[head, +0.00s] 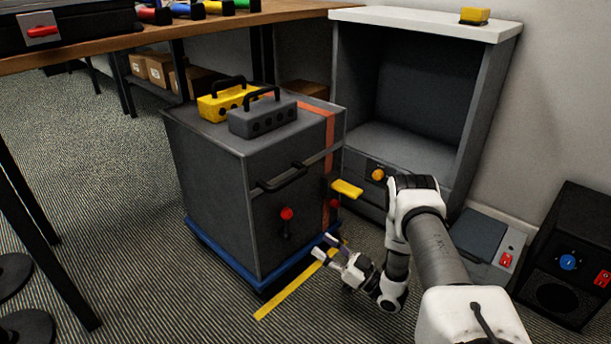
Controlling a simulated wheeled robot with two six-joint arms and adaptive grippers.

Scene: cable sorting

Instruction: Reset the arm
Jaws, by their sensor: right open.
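My right arm comes in from the lower right of the head view. Its gripper (327,249) is open and empty, its fingers pointing up and left. It hangs low in front of the right part of a grey cabinet (220,185), near the cabinet's blue base (222,262). I cannot tell whether it touches anything. My left gripper and arm are not in the picture.
A yellow box (222,103) and a grey box (262,118), both with handles, stand on the cabinet. An open grey cupboard (482,105) stands behind the arm. A black box (560,245) is at right. A wooden table (100,46) runs along the top left. The carpet at left is mostly clear.

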